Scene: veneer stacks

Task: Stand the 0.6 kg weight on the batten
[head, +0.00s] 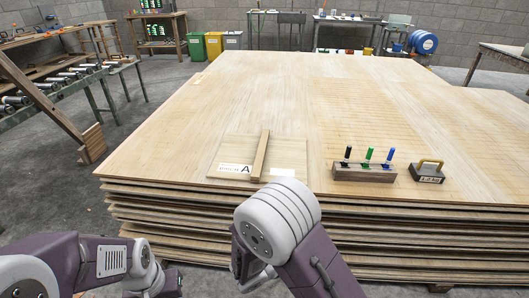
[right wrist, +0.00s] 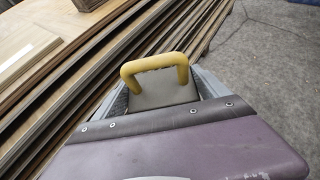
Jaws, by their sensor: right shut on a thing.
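The batten (head: 261,155) is a narrow wooden strip lying on a thin board (head: 225,150) marked A, near the front of the veneer stack. A dark weight with a yellow handle (head: 430,172) stands on the stack at the right; its label is too small to read. In the right wrist view my right gripper (right wrist: 165,98) is shut on another dark block with a yellow handle (right wrist: 153,64), held with floor and stack edge behind it. Its label is hidden, so I cannot tell its mass. My left gripper is out of view.
A wooden holder (head: 364,173) with black, green and blue markers stands between the batten and the weight. A white label (head: 282,172) lies beside the batten. The stack (head: 300,85) is clear behind these things.

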